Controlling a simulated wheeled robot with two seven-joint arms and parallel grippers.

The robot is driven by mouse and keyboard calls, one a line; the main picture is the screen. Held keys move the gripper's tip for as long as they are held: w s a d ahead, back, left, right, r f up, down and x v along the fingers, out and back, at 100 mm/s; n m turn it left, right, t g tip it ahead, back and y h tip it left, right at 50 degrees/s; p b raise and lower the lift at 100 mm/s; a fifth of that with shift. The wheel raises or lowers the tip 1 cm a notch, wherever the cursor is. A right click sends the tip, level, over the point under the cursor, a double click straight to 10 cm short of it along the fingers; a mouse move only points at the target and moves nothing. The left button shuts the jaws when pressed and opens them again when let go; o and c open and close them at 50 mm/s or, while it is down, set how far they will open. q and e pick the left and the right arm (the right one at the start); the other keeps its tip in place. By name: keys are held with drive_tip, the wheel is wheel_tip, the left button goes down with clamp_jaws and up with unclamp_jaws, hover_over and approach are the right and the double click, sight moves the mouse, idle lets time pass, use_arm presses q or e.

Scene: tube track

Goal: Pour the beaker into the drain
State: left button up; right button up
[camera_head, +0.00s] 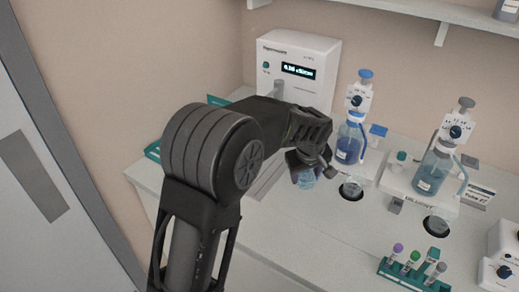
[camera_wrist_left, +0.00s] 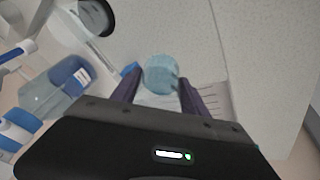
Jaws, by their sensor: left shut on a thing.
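My left gripper (camera_head: 303,168) is shut on a small clear beaker (camera_head: 307,181) with a pale blue tint, above the white counter. In the left wrist view, the beaker (camera_wrist_left: 160,73) sits between the two dark purple fingers of the gripper (camera_wrist_left: 160,82). I cannot tell how much liquid is in it. A dark round opening also shows at the upper left of the left wrist view (camera_wrist_left: 94,14). My right gripper is not in view.
A blue-liquid dispenser bottle (camera_head: 348,143) stands behind the near opening. A second bottle (camera_head: 433,170) and another dark opening (camera_head: 437,226) are farther right. A rack with several capped tubes (camera_head: 413,271) stands at the front. A white machine with a display (camera_head: 300,75) is behind.

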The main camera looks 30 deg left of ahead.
use_arm(q)
drive_tip(key=a+n, duration=0.1)
drive_tip(key=a, duration=0.1)
drive_tip(key=a+f+n+p, duration=0.1)
drive_tip(key=a+n, duration=0.1)
drive_tip(key=a, duration=0.1)
drive_tip(key=a+f+n, duration=0.1)
drive_tip(key=a+n, duration=0.1)
drive_tip(key=a, duration=0.1)
drive_tip(key=shift+w+f+y, duration=0.1)
drive_tip(key=shift+w+y, duration=0.25)
drive_tip(key=shift+y, duration=0.05)
drive_tip(key=a+n, duration=0.1)
drive_tip(key=a, duration=0.1)
drive_tip(key=a+n, duration=0.2)
drive_tip(key=a, duration=0.1)
drive_tip(key=a+r+n+p, duration=0.1)
drive_tip(key=a, duration=0.1)
drive_tip(key=shift+w+a+r+n+t+y, duration=0.1)
drive_tip(key=shift+w+a+n+t+y, duration=0.1)
drive_tip(key=shift+a+n+t+y, duration=0.15)
drive_tip(key=shift+a+r, duration=0.1)
drive_tip(key=shift+a, duration=0.25)
drive_tip(key=shift+r, duration=0.1)
